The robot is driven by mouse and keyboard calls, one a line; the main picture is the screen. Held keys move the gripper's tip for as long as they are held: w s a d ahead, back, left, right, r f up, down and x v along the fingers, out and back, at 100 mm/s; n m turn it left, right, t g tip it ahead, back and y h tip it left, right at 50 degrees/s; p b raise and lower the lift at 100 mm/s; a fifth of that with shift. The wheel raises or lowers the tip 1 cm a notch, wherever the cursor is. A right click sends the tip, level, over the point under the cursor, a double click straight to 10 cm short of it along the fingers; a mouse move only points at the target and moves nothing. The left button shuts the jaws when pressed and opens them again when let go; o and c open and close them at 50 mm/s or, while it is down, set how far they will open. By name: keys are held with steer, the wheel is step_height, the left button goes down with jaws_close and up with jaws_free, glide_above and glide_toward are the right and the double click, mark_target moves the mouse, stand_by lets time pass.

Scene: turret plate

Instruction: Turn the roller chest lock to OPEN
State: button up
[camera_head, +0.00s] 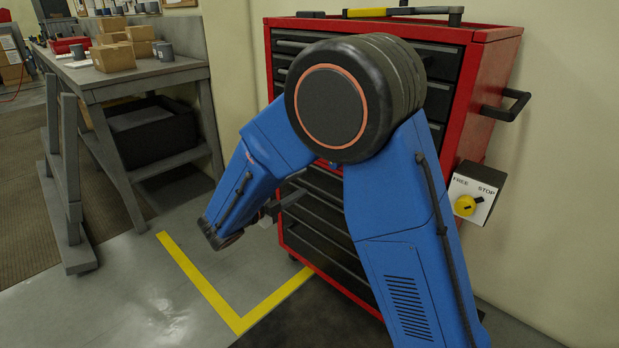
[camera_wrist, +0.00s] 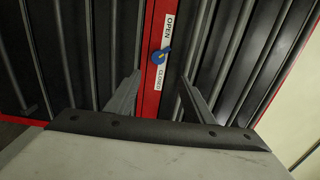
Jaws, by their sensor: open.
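The red roller chest (camera_head: 463,100) with dark drawers stands ahead, largely covered by my blue arm in the head view. In the wrist view its lock is a small blue knob (camera_wrist: 159,56) on a red strip (camera_wrist: 151,98) between drawer banks. A white label (camera_wrist: 168,32) reads OPEN at one end and CLOSED at the other. The knob's exact pointing is too small to tell. My gripper (camera_wrist: 159,78) is open, its two grey fingers spread on either side of the strip. The knob appears beyond the fingertips, between them, apparently untouched. In the head view my gripper (camera_head: 277,207) is partly hidden, near the chest front.
A box marked FREE and STOP (camera_head: 481,190) with a yellow knob (camera_head: 465,205) is right of the chest. A black side handle (camera_head: 507,105) sticks out from the chest. A grey workbench (camera_head: 140,80) with cartons stands left. The floor between has yellow tape (camera_head: 205,285).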

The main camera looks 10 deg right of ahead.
steer(key=shift+v, duration=1.55)
steer(key=s+d+r+m+g+y, duration=0.15)
steer(key=s+d+m+g, duration=0.25)
steer(key=s+d+m, duration=0.45)
steer(key=s+d+m+g+y, duration=0.3)
steer(key=s+d+m+g, duration=0.25)
steer(key=d+m, duration=0.55)
steer(key=s+d+m+t+y, duration=0.1)
steer(key=s+m+t+y, duration=0.2)
steer(key=s+m+y, duration=0.7)
steer(key=s+m, duration=0.8)
steer(key=m, duration=0.6)
steer(key=shift+s+d+f+t, duration=0.25)
steer(key=shift+s+t, duration=0.1)
steer(key=shift+s, duration=0.05)
